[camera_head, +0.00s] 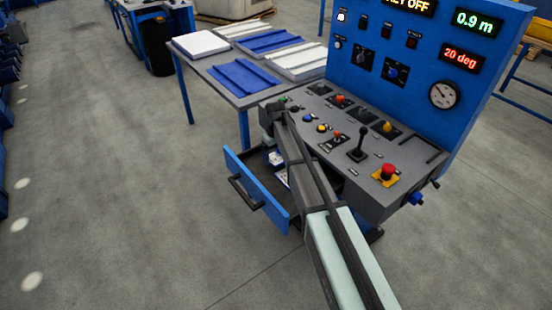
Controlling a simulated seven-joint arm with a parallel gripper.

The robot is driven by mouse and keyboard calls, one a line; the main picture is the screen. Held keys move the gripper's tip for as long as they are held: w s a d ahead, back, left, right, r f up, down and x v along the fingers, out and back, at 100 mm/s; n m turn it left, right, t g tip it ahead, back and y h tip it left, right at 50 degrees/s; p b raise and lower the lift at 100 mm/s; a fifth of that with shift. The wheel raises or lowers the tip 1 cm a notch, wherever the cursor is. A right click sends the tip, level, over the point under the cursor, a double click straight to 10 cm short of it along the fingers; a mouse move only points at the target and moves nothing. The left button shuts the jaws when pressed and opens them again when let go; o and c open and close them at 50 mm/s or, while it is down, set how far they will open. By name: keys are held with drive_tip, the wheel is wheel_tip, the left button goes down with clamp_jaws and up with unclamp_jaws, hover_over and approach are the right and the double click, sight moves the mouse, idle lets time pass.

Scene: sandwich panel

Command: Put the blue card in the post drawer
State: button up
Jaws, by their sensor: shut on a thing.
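The drawer (268,197) under the control desk is pulled open, with a blue front and a dark handle. Light papers (281,174) show inside it, partly covered by my arm. My gripper (270,124) is at the desk's left end, above the back of the open drawer. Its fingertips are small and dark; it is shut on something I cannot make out. I cannot pick out the blue card.
The desk's sloped top (345,135) carries several knobs, a black lever (359,148) and a red stop button (388,172). A blue upright panel (405,70) rises behind. A table (205,66) with white and blue panels stands at the back left.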

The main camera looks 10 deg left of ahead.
sight(275, 157)
wheel_tip(275, 157, up, 6)
drive_tip(key=shift+f, duration=0.1)
drive_tip(key=shift+s+r, duration=0.1)
drive_tip(key=shift+r, duration=0.6)
drive_tip(key=shift+s+d+f, duration=0.1)
drive_tip(key=shift+d, duration=0.1)
drive_tip(key=shift+s+d+f+t+y, duration=0.1)
drive_tip(key=shift+s+f+t+y, duration=0.15)
drive_tip(key=shift+f, duration=0.35)
drive_tip(key=shift+s+f+t+y, duration=0.1)
drive_tip(key=shift+f+t+y, duration=0.15)
drive_tip(key=shift+f, duration=0.3)
drive_tip(key=shift+w+a+f, duration=0.45)
drive_tip(key=shift+a+f, duration=0.05)
drive_tip(key=w+a, duration=0.1)
drive_tip(key=w+a+t+y, duration=0.1)
drive_tip(key=w, duration=0.1)
drive_tip(key=shift+a+r, duration=0.2)
drive_tip(key=shift+s+d+x, duration=0.15)
drive_tip(key=shift+d+x, duration=0.05)
drive_tip(key=shift+x, duration=0.9)
drive_tip(key=shift+s+d+x, duration=0.15)
drive_tip(key=shift+d+x, duration=0.05)
drive_tip(key=shift+x, duration=0.9)
drive_tip(key=shift+s+d+x, duration=0.15)
drive_tip(key=shift+x, duration=0.9)
drive_tip(key=shift+f, duration=0.4)
